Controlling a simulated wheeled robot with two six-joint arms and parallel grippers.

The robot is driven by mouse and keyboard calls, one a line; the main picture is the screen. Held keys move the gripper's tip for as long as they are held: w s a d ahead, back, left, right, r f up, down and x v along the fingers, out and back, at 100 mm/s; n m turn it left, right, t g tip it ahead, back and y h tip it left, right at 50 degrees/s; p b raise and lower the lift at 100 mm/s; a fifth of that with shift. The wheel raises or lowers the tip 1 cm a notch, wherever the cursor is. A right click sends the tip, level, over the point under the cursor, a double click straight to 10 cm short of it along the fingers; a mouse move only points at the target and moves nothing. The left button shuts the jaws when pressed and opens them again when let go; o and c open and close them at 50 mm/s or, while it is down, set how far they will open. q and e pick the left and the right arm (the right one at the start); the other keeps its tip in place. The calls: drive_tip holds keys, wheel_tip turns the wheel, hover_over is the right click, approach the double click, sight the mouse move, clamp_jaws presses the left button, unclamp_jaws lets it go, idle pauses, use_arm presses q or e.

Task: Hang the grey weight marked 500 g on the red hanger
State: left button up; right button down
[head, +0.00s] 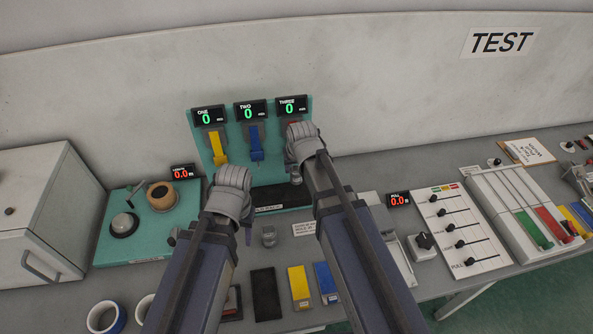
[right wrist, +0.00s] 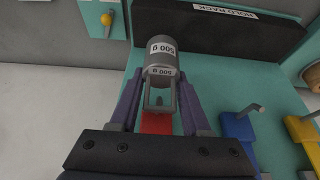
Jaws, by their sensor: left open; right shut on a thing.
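The grey weight marked 500 g (right wrist: 162,56) is a cylinder with a frame on it, in the right wrist view. My right gripper (right wrist: 158,100) is shut on that frame. The red hanger (right wrist: 157,123) shows as a red strip right behind the frame, between the fingers. I cannot tell whether the frame is on its hook. In the head view my right gripper (head: 304,138) is in front of the red hanger and covers most of it. My left gripper (head: 233,182) is open, left of it and lower, before the teal board; its fingers are mostly hidden.
The yellow hanger (head: 218,147) and blue hanger (head: 256,142) stand left of the red one, under displays reading 0. A black hold rack (head: 275,197) lies below them. Sliders (head: 458,228) stand at right.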

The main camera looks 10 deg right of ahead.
drive_tip(key=shift+w+f+b, duration=0.25)
drive_tip(key=shift+w+b, duration=0.05)
drive_tip(key=shift+w, duration=0.5)
drive_tip(key=shift+w+f+b, duration=0.25)
drive_tip(key=shift+w, duration=0.5)
